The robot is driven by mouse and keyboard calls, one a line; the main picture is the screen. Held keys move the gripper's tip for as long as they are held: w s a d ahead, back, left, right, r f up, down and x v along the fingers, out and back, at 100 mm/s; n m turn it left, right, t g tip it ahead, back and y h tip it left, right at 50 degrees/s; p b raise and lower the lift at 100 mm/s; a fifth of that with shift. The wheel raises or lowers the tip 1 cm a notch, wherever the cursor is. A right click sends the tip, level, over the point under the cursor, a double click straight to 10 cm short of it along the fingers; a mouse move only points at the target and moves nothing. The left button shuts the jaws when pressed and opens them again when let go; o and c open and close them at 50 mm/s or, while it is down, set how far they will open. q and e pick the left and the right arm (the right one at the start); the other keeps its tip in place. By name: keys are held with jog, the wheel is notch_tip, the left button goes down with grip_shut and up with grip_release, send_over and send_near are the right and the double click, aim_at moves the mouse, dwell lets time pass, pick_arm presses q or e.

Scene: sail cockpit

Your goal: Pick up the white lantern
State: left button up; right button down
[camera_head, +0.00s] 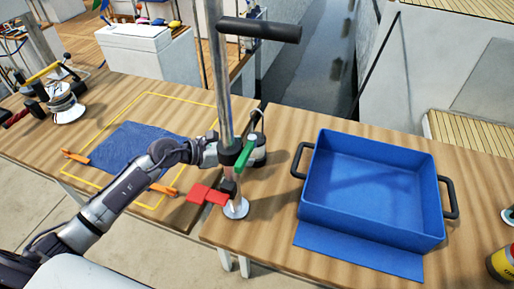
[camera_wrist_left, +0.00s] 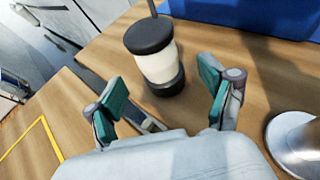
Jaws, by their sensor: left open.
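The white lantern (camera_wrist_left: 162,62) stands upright on the wooden table in the left wrist view, a pale cylinder with a black cap and black base. In the head view it is mostly hidden behind the metal pole, with a dark part (camera_head: 259,151) showing just right of it. My left gripper (camera_wrist_left: 163,92) is open and empty, its two green-padded fingers spread with the lantern just beyond and between them. In the head view my left gripper (camera_head: 242,155) is partly covered by the pole. My right gripper is not in view.
The metal pole (camera_head: 222,90) with a black top handle stands close to my left gripper. A red piece (camera_head: 208,195) is near its base. A blue tray (camera_head: 370,222) stands to the right. A blue cloth (camera_head: 130,146) lies inside a yellow outline at left.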

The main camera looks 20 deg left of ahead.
aim_at(257, 149)
pick_arm(q)
jog(key=p+x, duration=0.1)
jog(key=x, duration=0.4)
jog(key=shift+w+d, duration=0.1)
jog(key=c, duration=1.4)
